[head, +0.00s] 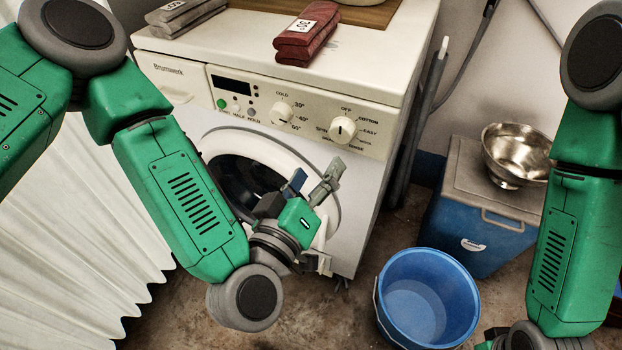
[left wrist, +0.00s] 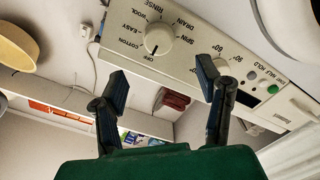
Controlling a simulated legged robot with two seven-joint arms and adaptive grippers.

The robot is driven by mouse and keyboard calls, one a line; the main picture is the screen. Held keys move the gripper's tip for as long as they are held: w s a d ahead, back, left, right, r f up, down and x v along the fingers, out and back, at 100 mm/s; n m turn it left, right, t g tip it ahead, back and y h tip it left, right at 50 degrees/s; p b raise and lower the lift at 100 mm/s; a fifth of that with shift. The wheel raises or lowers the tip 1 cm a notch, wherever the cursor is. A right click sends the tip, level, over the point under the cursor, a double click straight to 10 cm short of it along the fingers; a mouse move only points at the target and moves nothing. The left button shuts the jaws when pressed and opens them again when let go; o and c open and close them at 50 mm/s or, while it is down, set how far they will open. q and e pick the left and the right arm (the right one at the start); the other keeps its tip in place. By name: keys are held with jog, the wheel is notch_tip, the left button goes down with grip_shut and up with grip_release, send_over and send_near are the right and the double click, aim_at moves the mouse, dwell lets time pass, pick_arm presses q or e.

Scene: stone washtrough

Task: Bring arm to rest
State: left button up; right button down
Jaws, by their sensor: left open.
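My left arm (head: 180,195), green with dark grey joints, comes in from the left and bends down in front of the washing machine (head: 345,215). My left gripper (head: 314,178) is open and empty in front of the machine's front panel, beside the round door. In the left wrist view the two dark fingers (left wrist: 163,85) stand apart with nothing between them; the control panel (left wrist: 190,45) shows behind them. My right arm (head: 560,240) hangs down at the right edge; its gripper is out of view.
A blue bucket (head: 427,300) stands on the floor at right. Behind it a metal bowl (head: 518,150) sits on a blue cool box (head: 470,230). Folded red cloth (head: 308,32) and grey cloth (head: 180,14) lie on the machine top. A white curtain (head: 75,230) hangs at left.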

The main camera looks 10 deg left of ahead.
pick_arm(q)
jog(key=shift+v, duration=1.1)
jog(key=shift+f, duration=0.1)
jog(key=s+a+f+m+g+p, duration=0.3)
jog(key=s+a+f+g, duration=0.15)
jog(key=f, duration=0.25)
jog(key=s+a+f+m+g+p, duration=0.2)
jog(key=s+a+f+g+p, duration=0.15)
jog(key=f+g, duration=0.3)
jog(key=s+a+f+g+y+p, duration=0.1)
jog(key=s+a+g+y, duration=0.1)
jog(key=s+a, duration=0.3)
jog(key=s+a+f+g+y+p, duration=0.1)
jog(key=s+a, duration=0.4)
jog(key=a, duration=0.6)
jog(key=f+g+y, duration=0.1)
jog(key=g+y, duration=0.1)
jog(key=shift+s+g+y, duration=0.3)
jog(key=shift+s, duration=0.05)
